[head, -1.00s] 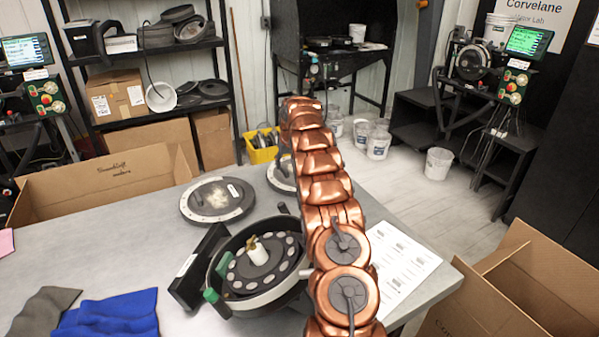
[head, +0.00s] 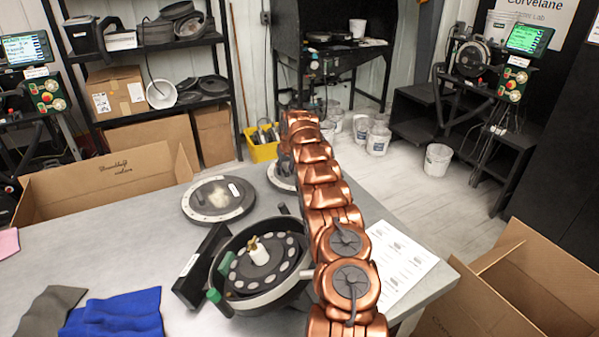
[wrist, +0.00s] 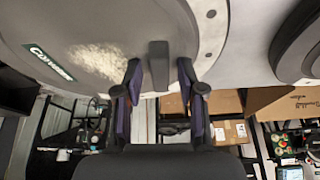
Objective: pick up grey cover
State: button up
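In the wrist view a round grey cover (wrist: 95,30) with a pale worn patch, a green label and a light rim fills the upper left. Its upright dark tab (wrist: 158,65) stands between the fingers of my gripper (wrist: 160,88). The fingers are apart, with a gap on each side of the tab, so the gripper is open. In the head view my copper arm hides most of the gripper and part of a round grey disc (head: 281,176), which appears to be this cover. A second similar grey disc (head: 217,200) lies on the table to its left.
An open seed meter (head: 258,266) with a seed plate sits left of my arm on the table (head: 130,237). A blue cloth (head: 115,313) and a grey cloth (head: 48,312) lie front left. Paper sheets (head: 400,257) lie right. Cardboard boxes (head: 105,180) flank the table.

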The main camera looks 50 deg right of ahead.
grip_shut()
jog(key=shift+r, duration=0.1)
